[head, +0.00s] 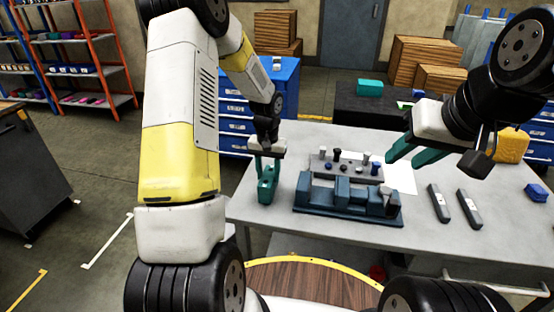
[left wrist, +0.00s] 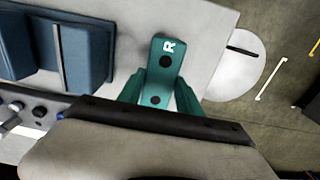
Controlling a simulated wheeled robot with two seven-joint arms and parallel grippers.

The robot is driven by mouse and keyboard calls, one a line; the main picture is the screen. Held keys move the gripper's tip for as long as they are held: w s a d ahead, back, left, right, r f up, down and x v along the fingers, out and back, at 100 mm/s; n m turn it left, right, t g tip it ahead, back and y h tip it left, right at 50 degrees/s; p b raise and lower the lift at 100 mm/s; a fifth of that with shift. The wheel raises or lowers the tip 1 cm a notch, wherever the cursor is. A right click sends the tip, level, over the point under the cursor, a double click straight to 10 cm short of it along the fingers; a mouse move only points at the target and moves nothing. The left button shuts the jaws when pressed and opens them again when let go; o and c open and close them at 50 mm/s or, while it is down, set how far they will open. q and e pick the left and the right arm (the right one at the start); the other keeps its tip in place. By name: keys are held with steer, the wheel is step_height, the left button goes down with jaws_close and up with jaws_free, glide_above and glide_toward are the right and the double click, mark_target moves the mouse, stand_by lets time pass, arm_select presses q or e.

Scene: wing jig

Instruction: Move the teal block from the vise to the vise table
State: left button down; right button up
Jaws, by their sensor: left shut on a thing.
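The teal block (left wrist: 160,72), marked with a white R and two dark holes, is between the teal fingers of my left gripper (left wrist: 159,92), which is shut on it. In the head view the block (head: 266,192) is upright at the left end of the grey vise table (head: 300,232). I cannot tell whether its base touches the tabletop. My left gripper (head: 267,166) points down over it. The dark blue vise (head: 345,197) lies to the right, clear of the block; it also shows in the left wrist view (left wrist: 80,50). My right gripper (head: 413,152) is open and empty, above the table's right part.
A grey rack with several knobs (head: 345,167) stands behind the vise. Two grey bars (head: 438,203) and a blue piece (head: 536,192) lie at the right. Another teal box (head: 370,87) sits on a black surface behind. The table's front left is clear.

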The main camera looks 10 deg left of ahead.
arm_select(q)
steer(key=shift+f, duration=0.1)
stand_by(0.4)
steer(key=shift+f, duration=0.4)
steer(key=c, duration=0.7)
jaws_free()
step_height(320, 180, up, 8)
steer(key=shift+f, duration=0.1)
